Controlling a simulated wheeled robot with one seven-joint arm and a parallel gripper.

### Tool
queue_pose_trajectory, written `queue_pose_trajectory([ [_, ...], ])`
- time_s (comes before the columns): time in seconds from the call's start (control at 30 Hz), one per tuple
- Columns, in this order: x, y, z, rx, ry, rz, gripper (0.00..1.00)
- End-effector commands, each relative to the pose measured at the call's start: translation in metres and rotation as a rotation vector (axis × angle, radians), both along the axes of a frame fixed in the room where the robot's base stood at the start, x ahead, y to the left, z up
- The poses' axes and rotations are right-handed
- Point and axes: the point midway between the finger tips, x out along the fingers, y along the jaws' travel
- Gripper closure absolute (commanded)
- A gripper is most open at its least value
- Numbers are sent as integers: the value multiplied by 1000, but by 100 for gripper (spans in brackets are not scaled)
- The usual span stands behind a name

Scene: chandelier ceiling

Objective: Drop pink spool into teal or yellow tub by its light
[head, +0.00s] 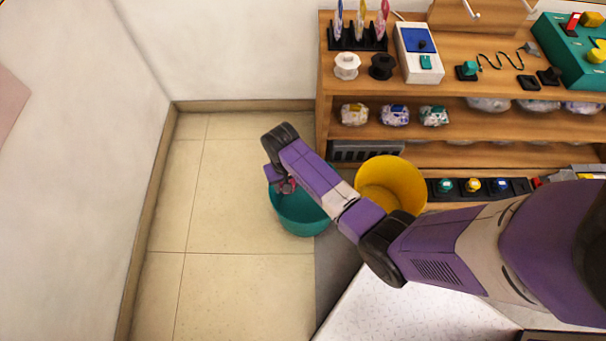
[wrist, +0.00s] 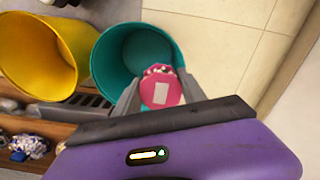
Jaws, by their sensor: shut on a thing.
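My gripper (head: 284,187) (wrist: 158,88) is shut on the pink spool (wrist: 161,91), which shows a pale square patch on its face. In the head view only a bit of pink shows under the wrist. The teal tub (head: 300,222) stands on the floor below the spool; in the wrist view its open mouth (wrist: 125,45) lies behind the spool. The yellow tub (head: 395,180) stands to the right of the teal one, and also shows in the wrist view (wrist: 45,60). I cannot make out a light on the spool.
Wooden shelves (head: 450,95) stand at the right, with a white and a black spool, a blue-and-white box and wrapped bundles. A black strip (head: 480,188) with teal, yellow and blue knobs lies right of the yellow tub. Tiled floor at the left is clear.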

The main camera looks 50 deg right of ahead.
Motion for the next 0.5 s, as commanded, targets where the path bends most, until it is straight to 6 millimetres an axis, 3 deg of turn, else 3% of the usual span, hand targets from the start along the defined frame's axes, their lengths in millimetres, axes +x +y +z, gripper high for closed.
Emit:
queue_pose_trajectory([
  [0.03, 2, -16, -29, 0, -1, -80, 100],
  [0.2, 3, -60, -71, 2, -2, -328, 100],
  [0.33, 1, -85, -94, 4, -5, -475, 100],
  [0.5, -1, -102, -107, 7, -5, -583, 100],
])
